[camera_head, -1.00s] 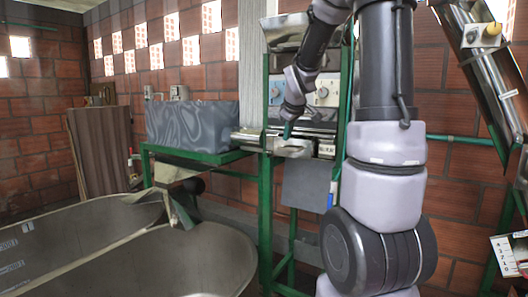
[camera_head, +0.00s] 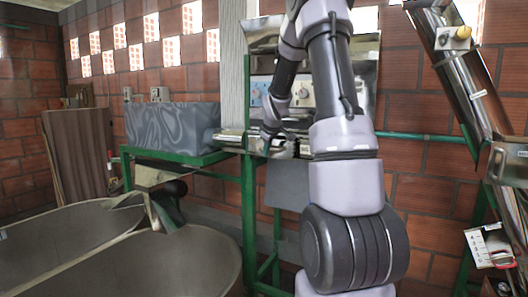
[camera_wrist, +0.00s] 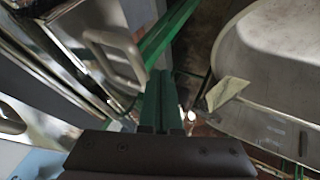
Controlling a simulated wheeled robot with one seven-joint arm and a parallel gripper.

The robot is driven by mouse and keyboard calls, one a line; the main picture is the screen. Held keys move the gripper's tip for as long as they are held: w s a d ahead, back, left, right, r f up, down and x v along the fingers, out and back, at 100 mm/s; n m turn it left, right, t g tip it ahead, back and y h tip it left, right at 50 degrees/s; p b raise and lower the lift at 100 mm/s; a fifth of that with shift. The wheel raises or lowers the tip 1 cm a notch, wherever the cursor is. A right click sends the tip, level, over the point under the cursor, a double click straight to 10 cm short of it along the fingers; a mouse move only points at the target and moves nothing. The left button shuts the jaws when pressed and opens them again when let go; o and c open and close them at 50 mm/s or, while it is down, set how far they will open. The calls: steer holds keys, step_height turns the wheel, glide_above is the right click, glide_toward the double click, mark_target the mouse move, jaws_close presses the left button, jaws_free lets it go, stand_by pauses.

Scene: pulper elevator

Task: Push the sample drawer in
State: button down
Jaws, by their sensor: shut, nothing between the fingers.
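The steel machine on the green stand (camera_head: 249,200) has a bright metal tray-like front (camera_head: 284,150), which I take to be the sample drawer. My arm covers most of it in the head view, so how far it stands out cannot be told. My gripper (camera_head: 266,150) is at the machine's front, just left of that metal part. In the wrist view, my green fingers (camera_wrist: 162,76) are together and empty. A grey loop handle (camera_wrist: 132,55) shows just left of the fingertips, beside steel panels (camera_wrist: 40,60). Contact with the handle cannot be made out.
Large metal basins (camera_head: 150,265) fill the lower left, and a basin rim (camera_wrist: 222,50) shows at the wrist view's right. A grey marbled tank (camera_head: 172,127) stands left of the machine. A slanted metal chute (camera_head: 470,80) is at right. Brick walls close the back.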

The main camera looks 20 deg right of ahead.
mark_target(274, 145)
steer(key=shift+w+d+r, duration=0.1)
steer(key=shift+d, duration=0.1)
steer(key=w+d, duration=0.1)
steer(key=d, duration=0.1)
steer(key=w+d, duration=0.2)
steer(key=shift+w+d, duration=0.3)
steer(key=shift+d+r, duration=0.1)
steer(key=shift+d, duration=0.05)
